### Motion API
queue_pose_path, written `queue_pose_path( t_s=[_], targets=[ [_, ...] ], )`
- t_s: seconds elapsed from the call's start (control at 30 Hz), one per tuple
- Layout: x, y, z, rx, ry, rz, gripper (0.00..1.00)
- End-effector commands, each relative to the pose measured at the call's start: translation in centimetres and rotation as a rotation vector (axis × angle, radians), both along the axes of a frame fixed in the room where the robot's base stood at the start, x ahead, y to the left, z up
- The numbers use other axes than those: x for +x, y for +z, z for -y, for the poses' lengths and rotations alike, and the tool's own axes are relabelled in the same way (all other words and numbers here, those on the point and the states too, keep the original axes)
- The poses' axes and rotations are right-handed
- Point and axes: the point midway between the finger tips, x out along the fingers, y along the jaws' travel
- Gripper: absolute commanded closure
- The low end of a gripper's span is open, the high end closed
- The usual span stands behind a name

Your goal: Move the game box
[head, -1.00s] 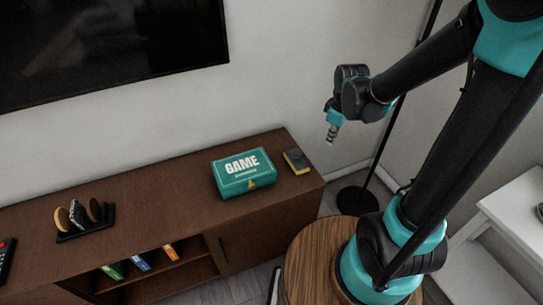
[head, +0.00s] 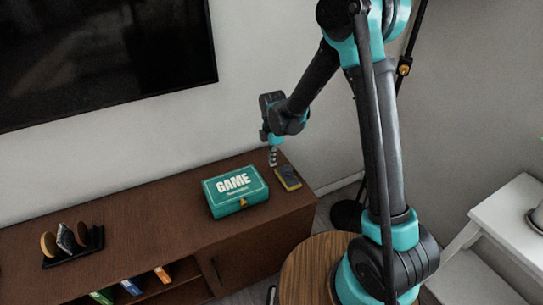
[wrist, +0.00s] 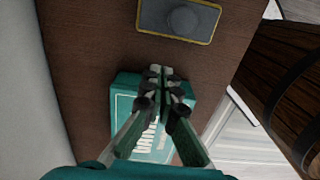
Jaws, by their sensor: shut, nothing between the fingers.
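The teal game box (head: 235,191), with "GAME" in white on its lid, lies flat on the brown cabinet near its right end. In the wrist view the box (wrist: 126,104) is partly hidden behind my fingers. My gripper (head: 273,162) is shut and empty, pointing down. In the head view it shows behind the box's right side, near the small dark device with a yellow edge. In the wrist view my fingertips (wrist: 160,74) overlap the box's edge and the gap towards the device. I see no contact with the box.
The dark device with a yellow edge (head: 288,178) lies right of the box; it also shows in the wrist view (wrist: 180,18). A dark rack with round pieces (head: 72,243) stands at the left. The cabinet top (head: 150,215) between is clear. The wall and television (head: 110,55) are behind.

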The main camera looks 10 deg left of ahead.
Motion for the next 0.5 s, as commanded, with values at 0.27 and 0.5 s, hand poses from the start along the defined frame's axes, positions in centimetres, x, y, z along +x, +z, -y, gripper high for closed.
queue_pose_path(
  t_s=[0.27,0.5],
  targets=[
    [0.1,-5.0,0.0,0.000,-0.001,0.000,1.00],
    [-1.6,-5.5,-2.4,0.000,0.001,0.000,1.00]
  ],
)
